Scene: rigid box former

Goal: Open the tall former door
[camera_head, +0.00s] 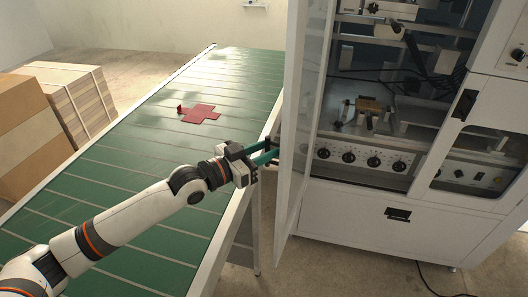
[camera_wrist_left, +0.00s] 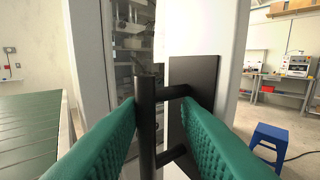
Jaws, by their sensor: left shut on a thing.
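The tall former door (camera_head: 312,100), white-framed with a clear panel, stands partly open at the left of the machine, angled out from its front. In the left wrist view its black upright bar handle (camera_wrist_left: 147,125) stands out from a black plate (camera_wrist_left: 205,72) on a white surface (camera_wrist_left: 205,25). My left gripper (camera_head: 274,152) reaches the door's outer side, its green fingers on either side of the handle in the left wrist view (camera_wrist_left: 160,112). It is shut on the handle. The handle is mostly hidden in the head view. My right gripper is not in view.
The white box former (camera_head: 390,215) fills the right, with knobs and mechanisms inside. A green conveyor (camera_head: 150,140) carrying a red cross-shaped blank (camera_head: 201,114) lies under my left arm. Cardboard stacks (camera_head: 35,125) stand left. The left wrist view shows a blue stool (camera_wrist_left: 268,140) and workbench (camera_wrist_left: 290,78).

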